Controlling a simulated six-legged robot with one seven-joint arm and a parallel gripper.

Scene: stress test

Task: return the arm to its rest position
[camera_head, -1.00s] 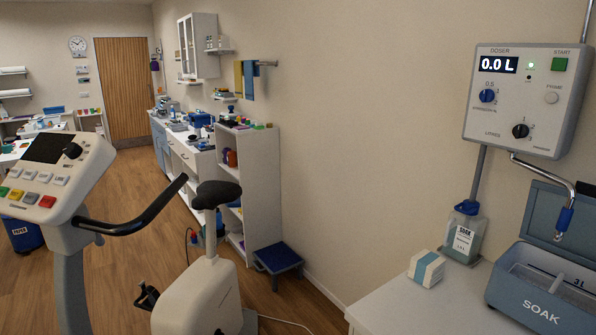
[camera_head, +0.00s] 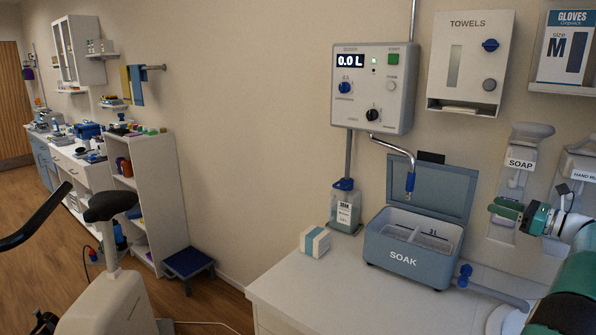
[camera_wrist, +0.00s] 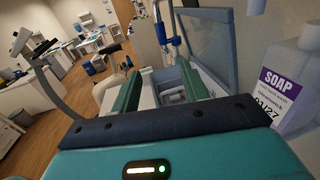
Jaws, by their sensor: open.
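My gripper (camera_head: 506,209) is at the right of the head view, raised in front of the wall dispensers and to the right of the blue-grey SOAK box (camera_head: 402,262). My green and white arm runs from it down to the lower right corner. In the wrist view, my gripper (camera_wrist: 162,88) shows two green fingers held apart with nothing gripped between them. The box with its raised lid (camera_wrist: 207,42) lies beyond the fingers there. A soap bottle (camera_wrist: 285,90) with a purple label is close on the right.
The doser (camera_head: 373,88) hangs on the wall above the open box. A SOAK bottle (camera_head: 345,208) and a small carton (camera_head: 315,242) stand on the white counter (camera_head: 290,285). A towel dispenser (camera_head: 470,62) and a SOAP dispenser (camera_head: 520,165) are on the wall near my arm.

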